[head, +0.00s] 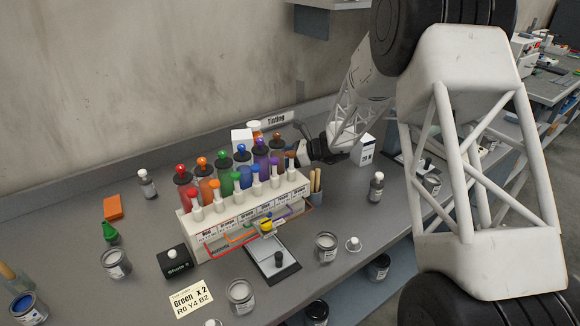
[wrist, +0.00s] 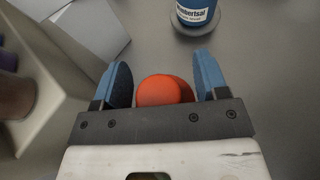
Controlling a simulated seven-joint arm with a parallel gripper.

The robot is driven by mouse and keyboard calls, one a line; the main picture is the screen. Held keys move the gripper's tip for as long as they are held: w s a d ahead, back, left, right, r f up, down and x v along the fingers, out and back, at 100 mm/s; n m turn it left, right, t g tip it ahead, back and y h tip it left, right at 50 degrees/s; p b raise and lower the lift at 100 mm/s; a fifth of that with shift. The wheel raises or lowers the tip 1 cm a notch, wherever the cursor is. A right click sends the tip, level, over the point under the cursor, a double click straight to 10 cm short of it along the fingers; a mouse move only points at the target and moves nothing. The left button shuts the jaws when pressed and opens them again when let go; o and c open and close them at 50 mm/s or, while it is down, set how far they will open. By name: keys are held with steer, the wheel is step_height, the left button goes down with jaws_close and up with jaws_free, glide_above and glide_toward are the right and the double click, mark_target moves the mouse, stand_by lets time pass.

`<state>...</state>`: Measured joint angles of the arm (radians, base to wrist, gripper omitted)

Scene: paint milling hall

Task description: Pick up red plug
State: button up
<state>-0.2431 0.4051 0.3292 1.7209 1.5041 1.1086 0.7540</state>
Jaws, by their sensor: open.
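A small plug with a red top (head: 193,191) stands at the left end of the front row on the white rack (head: 245,215). Behind it is a bottle with a red knob (head: 180,168). My gripper (head: 303,150) is at the rack's right end, far from that plug. In the wrist view my open gripper (wrist: 165,80) has a blue-padded finger on each side of a round orange-red top (wrist: 160,90). The fingers look apart from it. Its lower part is hidden by the gripper, and I cannot tell which thing it is.
Plugs and bottles in several colours crowd the rack. A tray with a yellow-topped thing (head: 265,226) lies in front, with an open grey can (head: 326,247) nearby. A dark bottle (head: 376,187) stands to the right. The wrist view shows a blue labelled container (wrist: 197,12).

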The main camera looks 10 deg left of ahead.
steer(key=c, duration=1.1)
step_height(320, 180, up, 18)
stand_by(0.8)
